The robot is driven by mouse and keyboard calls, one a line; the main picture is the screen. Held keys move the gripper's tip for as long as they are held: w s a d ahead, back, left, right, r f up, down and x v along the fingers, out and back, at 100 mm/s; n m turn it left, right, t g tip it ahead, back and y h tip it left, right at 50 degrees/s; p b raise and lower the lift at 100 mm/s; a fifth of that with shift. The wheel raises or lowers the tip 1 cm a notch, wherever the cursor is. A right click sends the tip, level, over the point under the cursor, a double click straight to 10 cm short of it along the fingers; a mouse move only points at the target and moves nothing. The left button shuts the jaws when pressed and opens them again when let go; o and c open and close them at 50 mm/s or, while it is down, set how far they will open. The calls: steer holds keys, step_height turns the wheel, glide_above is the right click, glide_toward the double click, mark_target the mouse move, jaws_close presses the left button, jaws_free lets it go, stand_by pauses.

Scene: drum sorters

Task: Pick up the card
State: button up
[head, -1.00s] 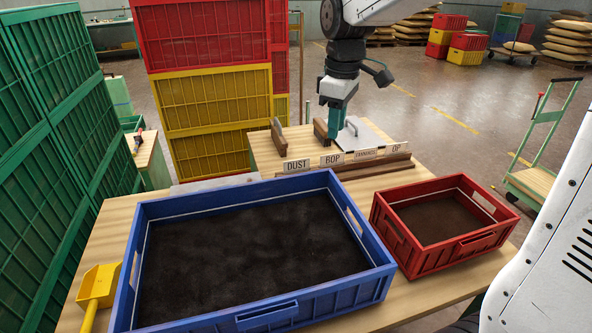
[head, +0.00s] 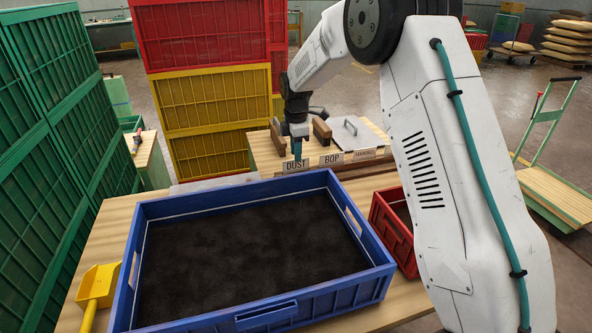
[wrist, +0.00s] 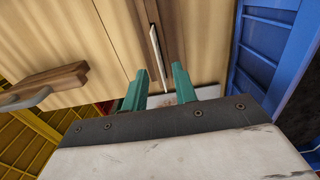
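Several white label cards stand in a wooden rail: DUST (head: 296,167), BOP (head: 331,160), and FANNINGS (head: 365,154) further right. The task does not name which card. My gripper (head: 297,150) is at the DUST card, pointing down from above and just behind it. In the wrist view a card (wrist: 157,50) shows edge-on as a thin white strip along the rail's slot. My open gripper (wrist: 158,82) has its two teal fingers apart, one on each side of the line of that card. I cannot tell whether either finger touches it.
A blue crate (head: 256,312) of dark tea is in front of the rail. A red crate (head: 392,232) stands to its right, partly hidden by my arm. A yellow scoop (head: 98,284) lies at left.

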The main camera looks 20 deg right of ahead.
mark_target(292, 166)
step_height(292, 166, down, 5)
steer(key=shift+r, duration=0.1)
jaws_close()
steer(key=shift+r, duration=0.15)
